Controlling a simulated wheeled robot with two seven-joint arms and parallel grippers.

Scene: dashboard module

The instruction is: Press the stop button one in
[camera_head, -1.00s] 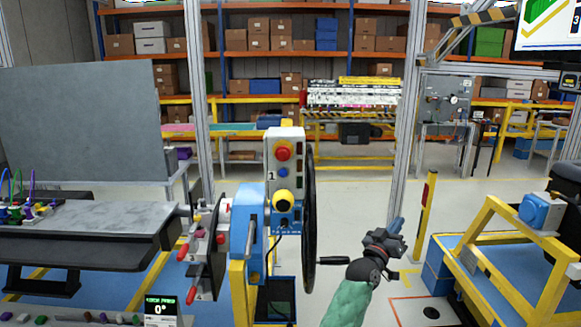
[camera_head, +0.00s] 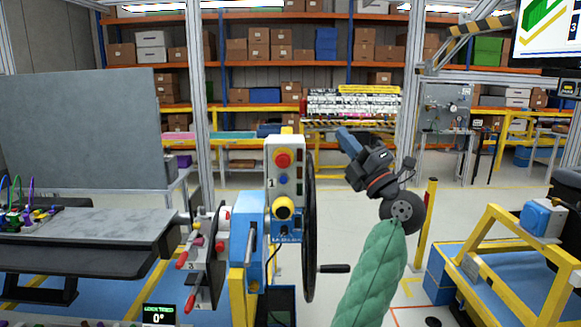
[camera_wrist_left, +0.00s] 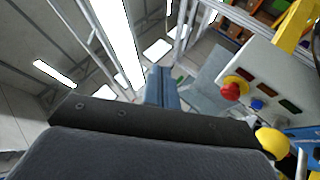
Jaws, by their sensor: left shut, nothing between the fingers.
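The stop button is a red mushroom button (camera_head: 282,159) near the top of the light grey control box marked "1" (camera_head: 270,170). It also shows in the left wrist view as a red knob with a yellow collar (camera_wrist_left: 234,87). My left gripper (camera_head: 343,135) is shut and empty, raised to the right of the box, apart from the button, its blue fingers pointing up and left. Its shut fingers (camera_wrist_left: 161,88) show in the left wrist view, with the button to their right. My right gripper is not in view.
A large dark wheel (camera_head: 309,225) with a handle (camera_head: 333,268) stands right of the box. A yellow post (camera_head: 426,225) and yellow frame (camera_head: 495,235) stand farther right.

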